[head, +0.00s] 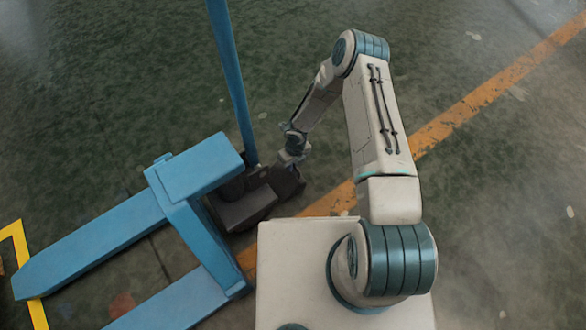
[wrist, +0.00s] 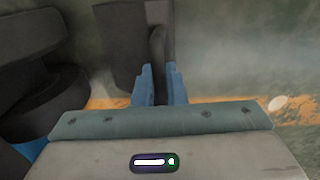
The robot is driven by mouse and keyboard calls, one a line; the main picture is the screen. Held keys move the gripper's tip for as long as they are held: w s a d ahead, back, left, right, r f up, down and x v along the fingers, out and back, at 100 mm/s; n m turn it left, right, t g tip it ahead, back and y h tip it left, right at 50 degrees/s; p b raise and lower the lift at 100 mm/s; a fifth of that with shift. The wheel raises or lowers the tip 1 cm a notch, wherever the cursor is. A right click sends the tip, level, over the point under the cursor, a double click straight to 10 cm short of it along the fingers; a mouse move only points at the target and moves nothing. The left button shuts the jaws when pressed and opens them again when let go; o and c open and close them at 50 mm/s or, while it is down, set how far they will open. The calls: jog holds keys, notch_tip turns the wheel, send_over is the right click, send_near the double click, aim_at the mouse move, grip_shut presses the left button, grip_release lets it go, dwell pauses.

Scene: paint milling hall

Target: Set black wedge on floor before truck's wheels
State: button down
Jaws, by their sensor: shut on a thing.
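The pallet truck (head: 200,165) is blue, with two forks towards the lower left and a tall blue handle. Its dark wheels (head: 245,210) show at the fork head's right end, and also at the left of the wrist view (wrist: 30,85). My gripper (head: 294,160) is just right of them. In the wrist view its blue fingers (wrist: 160,85) are shut on the upright dark grip of the black wedge (wrist: 122,45). The wedge also shows beneath my gripper in the head view (head: 288,182), close beside the wheels. I cannot tell whether it touches the floor.
A worn orange line (head: 450,120) runs diagonally across the dark green floor, passing close by the wedge. A yellow floor marking (head: 18,245) lies at the left near a fork tip. The floor beyond the truck and to the right is clear.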

aim_at(284, 176)
jog(key=shift+f+b, duration=0.5)
jog(key=shift+f, duration=0.95)
jog(key=shift+f, duration=0.15)
jog(key=c, duration=1.5)
grip_release()
